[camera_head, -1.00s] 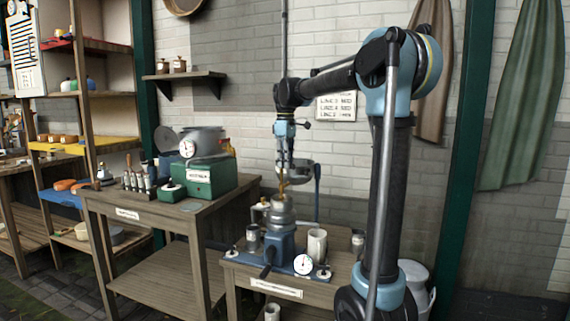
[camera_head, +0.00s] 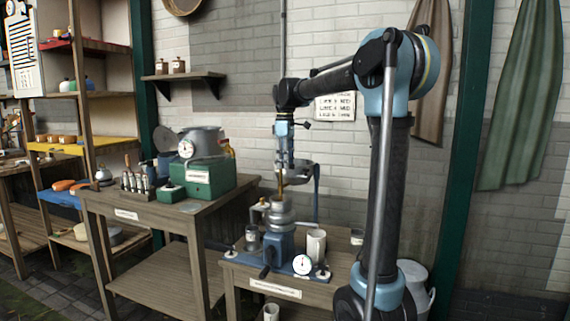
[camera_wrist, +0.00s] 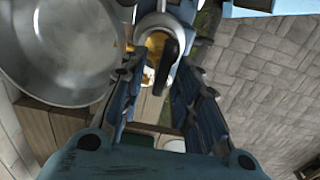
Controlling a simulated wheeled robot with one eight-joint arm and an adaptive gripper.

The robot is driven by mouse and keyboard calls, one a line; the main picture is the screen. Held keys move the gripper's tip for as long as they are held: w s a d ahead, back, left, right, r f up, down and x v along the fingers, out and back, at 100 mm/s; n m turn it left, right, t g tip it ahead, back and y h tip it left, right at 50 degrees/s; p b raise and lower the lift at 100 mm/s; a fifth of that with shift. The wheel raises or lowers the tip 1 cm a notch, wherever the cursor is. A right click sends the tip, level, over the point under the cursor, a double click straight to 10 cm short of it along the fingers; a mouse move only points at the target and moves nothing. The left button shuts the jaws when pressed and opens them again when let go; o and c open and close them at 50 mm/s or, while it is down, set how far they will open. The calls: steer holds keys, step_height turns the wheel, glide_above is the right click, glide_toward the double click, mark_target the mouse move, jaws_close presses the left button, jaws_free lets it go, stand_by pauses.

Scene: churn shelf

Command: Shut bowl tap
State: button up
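The grey metal bowl (camera_head: 302,171) stands above the blue and silver machine (camera_head: 279,240) on the low table; it fills the upper left of the wrist view (camera_wrist: 60,45). The brass tap (camera_head: 280,184) shows as a small golden piece below my gripper (camera_head: 287,160). In the wrist view, a dark tap lever (camera_wrist: 167,62) with a golden part under it lies between my gripper's blue fingers (camera_wrist: 160,92). The fingers stand apart on either side of it, and I see no clear contact. My gripper hides part of the bowl and tap in the head view.
A white mug (camera_head: 316,245), a metal cup (camera_head: 252,238) and a dial (camera_head: 303,264) crowd the low table around the machine. A higher table to the left holds a green scale (camera_head: 208,178) and several small bottles. A brick wall (camera_head: 345,150) stands behind.

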step_height(320, 180, up, 12)
stand_by(0.8)
steer(key=shift+f, duration=0.1)
steer(key=s+d+f+m+t, duration=0.1)
steer(key=s+d+f+m, duration=0.6)
steer(key=s+d+f, duration=0.8)
steer(key=s+d+f+m, duration=0.2)
steer(key=s+f+m, duration=0.1)
steer(key=s+f, duration=0.6)
steer(key=s+d+f+m+t, duration=0.1)
steer(key=s+f+m, duration=0.3)
steer(key=s+f, duration=0.5)
step_height(320, 180, down, 6)
steer(key=shift+s+d+f, duration=0.25)
steer(key=shift+s+d, duration=0.1)
steer(key=shift+d, duration=0.15)
steer(key=shift+w+f, duration=0.2)
steer(key=shift+w, duration=0.2)
